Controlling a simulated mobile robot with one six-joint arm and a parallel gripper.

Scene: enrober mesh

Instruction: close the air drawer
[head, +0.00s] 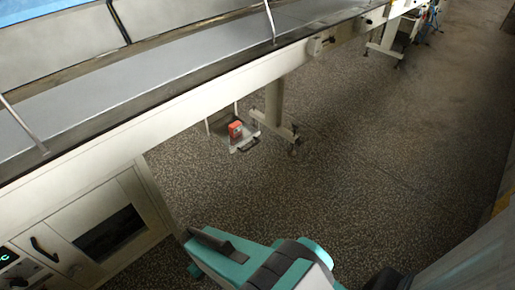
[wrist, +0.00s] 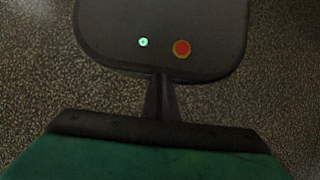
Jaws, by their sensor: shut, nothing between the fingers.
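What appears to be the air drawer (head: 243,145) is a small pale tray with a dark handle on its front, under the long conveyor in the head view. It stands out from its housing, so it looks open, and an orange-red object sits in it. My gripper (wrist: 161,78) is shut and empty in the wrist view, with its dark fingers together. My teal arm is at the bottom of the head view, well apart from the drawer. The fingertips cannot be made out there, and the drawer does not show in the wrist view.
The conveyor frame (head: 180,115) runs diagonally above the drawer, with a support leg (head: 274,105) just right of it. A cabinet (head: 107,222) with a dark window stands lower left. Speckled floor (head: 370,160) is clear to the right. A dark panel (wrist: 110,45) with green and red round spots shows behind the fingers.

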